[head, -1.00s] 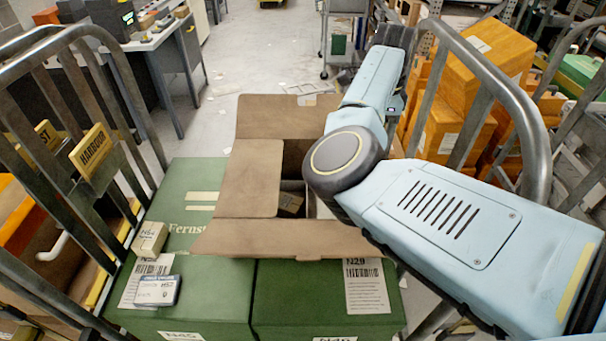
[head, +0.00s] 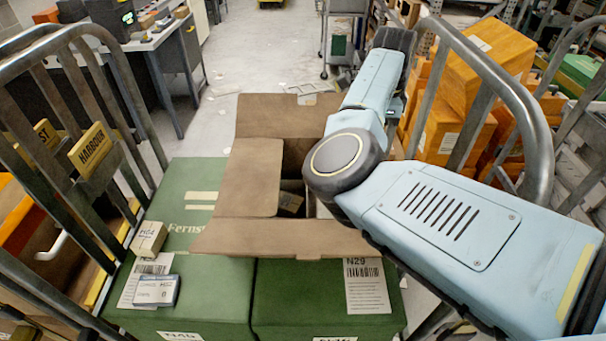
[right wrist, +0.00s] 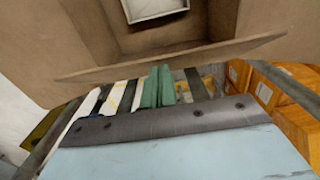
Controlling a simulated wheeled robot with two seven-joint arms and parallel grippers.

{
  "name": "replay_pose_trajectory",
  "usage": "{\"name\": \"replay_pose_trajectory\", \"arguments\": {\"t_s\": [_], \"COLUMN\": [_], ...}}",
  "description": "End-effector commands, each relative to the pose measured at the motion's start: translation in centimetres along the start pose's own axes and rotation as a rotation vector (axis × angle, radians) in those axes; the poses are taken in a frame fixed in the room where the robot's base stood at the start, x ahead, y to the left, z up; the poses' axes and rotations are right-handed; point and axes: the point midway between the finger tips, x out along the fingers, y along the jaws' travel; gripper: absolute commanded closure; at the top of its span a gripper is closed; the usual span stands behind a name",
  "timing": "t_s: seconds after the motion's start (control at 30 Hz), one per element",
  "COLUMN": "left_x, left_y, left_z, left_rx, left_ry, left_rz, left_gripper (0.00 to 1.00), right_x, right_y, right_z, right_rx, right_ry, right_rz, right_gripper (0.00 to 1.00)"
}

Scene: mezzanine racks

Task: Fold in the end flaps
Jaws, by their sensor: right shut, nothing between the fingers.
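An open cardboard box (head: 232,240) sits on green cartons. Its left flap (head: 250,178) lies inward over part of the opening. The far flap (head: 275,115) and near flap (head: 280,240) spread outward. The right flap is mostly hidden behind my right arm in the head view. In the right wrist view a brown flap edge (right wrist: 170,66) crosses in front of the opening, which holds a pale item (right wrist: 155,8). My right gripper (right wrist: 160,120) is shut and empty beside the box; its fingertips are hard to make out. My left gripper is out of view.
Metal cage rails stand at left (head: 75,120) and right (head: 500,90). A small tan box (head: 149,238) and a white-blue box (head: 156,290) rest on the green cartons (head: 200,300). Orange boxes (head: 455,130) stand beyond the right rail. The floor behind is mostly open.

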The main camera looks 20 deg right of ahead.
Motion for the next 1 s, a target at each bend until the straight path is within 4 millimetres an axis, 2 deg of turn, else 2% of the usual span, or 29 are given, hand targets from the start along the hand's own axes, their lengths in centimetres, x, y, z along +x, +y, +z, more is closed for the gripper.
{"name": "replay_pose_trajectory", "arguments": {"t_s": [0.23,0.6,0.9,1.0], "left_x": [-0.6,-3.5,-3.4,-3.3], "left_y": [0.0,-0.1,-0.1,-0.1], "left_z": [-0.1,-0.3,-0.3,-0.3], "left_rx": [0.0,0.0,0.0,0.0], "left_ry": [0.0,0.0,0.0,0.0], "left_rz": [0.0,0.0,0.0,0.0], "left_gripper": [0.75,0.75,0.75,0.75], "right_x": [-0.8,-5.0,-5.0,-5.6], "right_y": [0.0,0.0,0.0,-0.7], "right_z": [0.0,0.0,0.0,0.0], "right_rx": [0.0,0.001,0.0,-0.014], "right_ry": [0.0,0.0,0.0,0.009], "right_rz": [-0.001,-0.001,-0.001,-0.037], "right_gripper": [1.0,1.0,1.0,1.0]}}
